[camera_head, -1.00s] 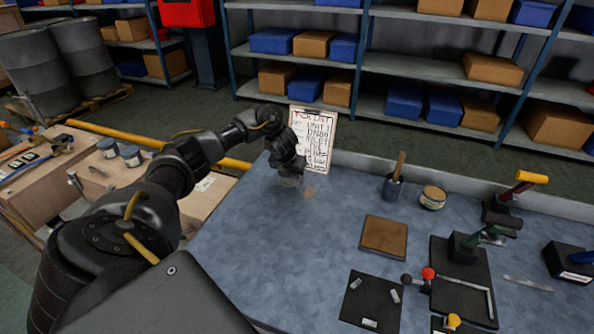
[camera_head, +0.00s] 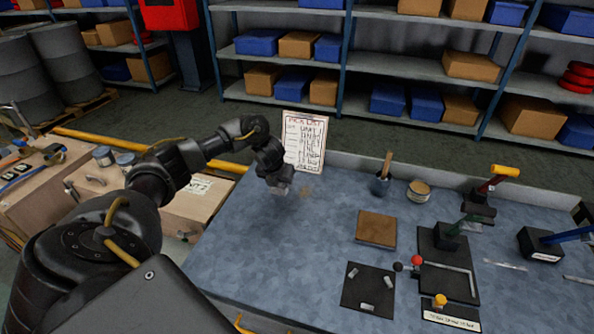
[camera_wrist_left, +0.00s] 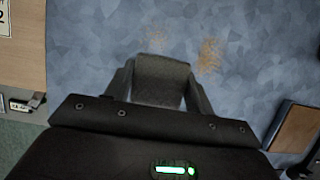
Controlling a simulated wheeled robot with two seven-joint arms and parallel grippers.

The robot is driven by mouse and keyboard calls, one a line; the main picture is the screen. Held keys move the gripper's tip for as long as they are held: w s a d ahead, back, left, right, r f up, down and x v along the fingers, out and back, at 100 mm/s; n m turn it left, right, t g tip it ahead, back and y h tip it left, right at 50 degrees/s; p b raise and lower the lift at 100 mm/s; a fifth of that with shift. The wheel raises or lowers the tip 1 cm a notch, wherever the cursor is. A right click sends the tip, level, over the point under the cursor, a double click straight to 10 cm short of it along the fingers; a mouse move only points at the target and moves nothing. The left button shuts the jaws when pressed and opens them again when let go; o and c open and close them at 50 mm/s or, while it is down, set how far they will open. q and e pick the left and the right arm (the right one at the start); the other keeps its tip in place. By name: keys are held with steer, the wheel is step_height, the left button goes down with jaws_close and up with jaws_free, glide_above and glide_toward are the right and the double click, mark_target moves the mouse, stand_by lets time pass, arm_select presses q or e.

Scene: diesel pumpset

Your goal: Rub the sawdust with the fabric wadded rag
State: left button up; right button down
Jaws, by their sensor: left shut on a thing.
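My left gripper (camera_head: 279,190) is low over the far left part of the blue-grey bench top (camera_head: 270,245). It is shut on the grey wadded rag (camera_wrist_left: 160,80), which shows between the two fingers in the left wrist view. In the head view the gripper mostly hides the rag. The tan sawdust (camera_wrist_left: 209,55) lies as a small patch beyond and to the right of the rag, apart from it in the wrist view. A fainter patch lies straight beyond the rag. In the head view the sawdust (camera_head: 306,192) is just right of the gripper. Whether the rag touches the bench is unclear. My right gripper is out of view.
A pick list board (camera_head: 303,140) stands behind the gripper at the bench's back edge. A brush pot (camera_head: 380,184), a round tin (camera_head: 420,191), a brown square board (camera_head: 376,229) and lever fixtures stand to the right. The bench's front left is clear.

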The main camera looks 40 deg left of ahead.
arm_select(q)
steer(key=shift+w+r+p, duration=0.1)
steer(key=shift+r+p, duration=0.55)
steer(key=shift+r, duration=0.25)
steer(key=shift+r+p, duration=1.5)
steer(key=shift+r, duration=0.25)
